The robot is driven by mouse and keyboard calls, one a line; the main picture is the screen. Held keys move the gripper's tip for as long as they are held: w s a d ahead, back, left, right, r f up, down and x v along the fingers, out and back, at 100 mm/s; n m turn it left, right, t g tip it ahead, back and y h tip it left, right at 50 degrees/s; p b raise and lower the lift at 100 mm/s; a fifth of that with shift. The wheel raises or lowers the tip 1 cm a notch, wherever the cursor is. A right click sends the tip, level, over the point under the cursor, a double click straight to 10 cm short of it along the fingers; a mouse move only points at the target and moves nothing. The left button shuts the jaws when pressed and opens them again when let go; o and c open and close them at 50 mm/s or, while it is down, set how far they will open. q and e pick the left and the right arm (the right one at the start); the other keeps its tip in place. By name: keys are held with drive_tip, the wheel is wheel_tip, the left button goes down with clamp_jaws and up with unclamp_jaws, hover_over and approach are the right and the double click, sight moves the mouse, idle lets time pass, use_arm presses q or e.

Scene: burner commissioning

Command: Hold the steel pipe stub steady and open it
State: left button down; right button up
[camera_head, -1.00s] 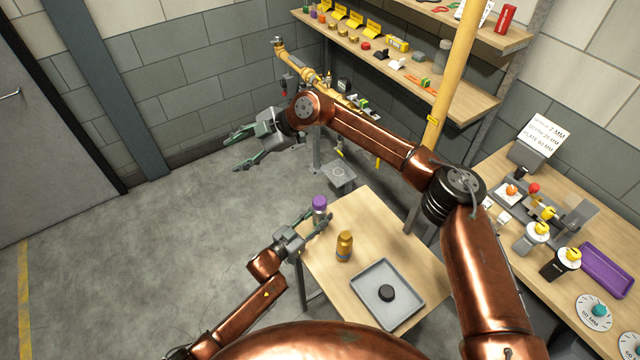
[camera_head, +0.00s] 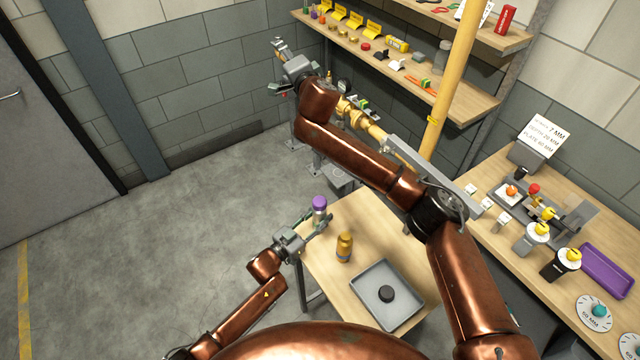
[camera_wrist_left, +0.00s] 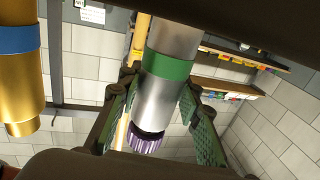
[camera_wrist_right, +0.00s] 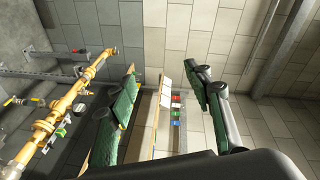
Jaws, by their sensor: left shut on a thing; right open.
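The steel pipe stub (camera_head: 319,209) is a silver cylinder with a purple cap, upright at the table's back left corner. In the left wrist view the stub (camera_wrist_left: 166,80) shows a green band, with its ribbed purple cap (camera_wrist_left: 145,141) at the lower end of the picture. My left gripper (camera_head: 314,225) is shut on the stub, a finger on each side. Whether the stub's base touches the table is hidden. My right gripper (camera_wrist_right: 163,90) is open and empty, high at the back near the wall, away from the stub. Its fingers are partly hidden in the head view.
A brass cylinder (camera_head: 345,247) with a blue band stands close by the stub. A yellow pipe (camera_head: 362,122) with fittings runs along the back. Shelves (camera_head: 470,100) and a side bench (camera_head: 470,226) hold several parts.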

drive_tip(key=d+f+m+g+h, duration=0.3)
drive_tip(key=f+m, duration=0.1)
drive_tip(key=f, duration=0.4)
drive_tip(key=m+g+h, duration=0.3)
drive_tip(key=m+g, duration=0.3)
drive_tip(key=g, duration=0.7)
hover_over(319, 201)
wheel_tip(319, 201, down, 20)
drive_tip(key=shift+w+f, duration=0.1)
drive_tip(key=shift+d+f, duration=0.1)
drive_tip(key=shift+f, duration=3.7)
drive_tip(key=shift+c, duration=0.2)
